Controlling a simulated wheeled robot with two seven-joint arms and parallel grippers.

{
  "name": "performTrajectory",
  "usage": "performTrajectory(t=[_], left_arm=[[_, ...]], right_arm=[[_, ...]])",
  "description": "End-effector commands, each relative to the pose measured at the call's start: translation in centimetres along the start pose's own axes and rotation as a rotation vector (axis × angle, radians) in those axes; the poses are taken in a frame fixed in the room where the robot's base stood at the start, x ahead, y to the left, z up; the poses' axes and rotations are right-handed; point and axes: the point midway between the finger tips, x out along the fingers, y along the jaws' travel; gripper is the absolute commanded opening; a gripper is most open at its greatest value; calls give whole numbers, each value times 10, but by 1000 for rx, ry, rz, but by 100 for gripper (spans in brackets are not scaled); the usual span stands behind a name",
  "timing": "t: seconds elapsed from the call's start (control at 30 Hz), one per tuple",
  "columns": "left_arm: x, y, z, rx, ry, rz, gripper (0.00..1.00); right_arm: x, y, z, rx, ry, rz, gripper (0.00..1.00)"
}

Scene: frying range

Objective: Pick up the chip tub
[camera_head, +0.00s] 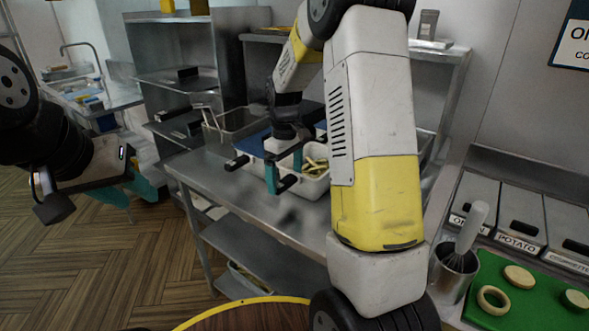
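The chip tub (316,188) is a white tub holding yellow chips, standing on the steel table, partly hidden behind my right arm. My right gripper (284,172) is above the table at the tub's left end. Its teal fingers are apart, one in front of the other; I cannot tell whether they touch the tub's rim. My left gripper (128,188) is at the far left, away from the tub, over the floor. Its teal fingers look spread, with nothing seen between them.
The steel table (215,172) has a lower shelf and a bare left part. A wire fry basket (232,124) is behind it.

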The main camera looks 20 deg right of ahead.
Motion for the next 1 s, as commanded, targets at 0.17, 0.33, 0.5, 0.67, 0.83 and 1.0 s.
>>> performTrajectory(t=[0.17, 0.33, 0.5, 0.67, 0.83, 1.0], left_arm=[[0, 0, 0, 0, 0, 0, 36], [0, 0, 0, 0, 0, 0, 36], [0, 0, 0, 0, 0, 0, 36], [0, 0, 0, 0, 0, 0, 36], [0, 0, 0, 0, 0, 0, 36], [0, 0, 0, 0, 0, 0, 36]], right_arm=[[0, 0, 0, 0, 1, 1, 41], [-1, 0, 0, 0, 2, 2, 22], [-2, 0, -1, 0, 2, 2, 22], [-9, 1, -1, 0, 4, 3, 22], [-28, 1, -1, 0, 4, 3, 22], [-39, -19, 8, -4, 2, 1, 22]])
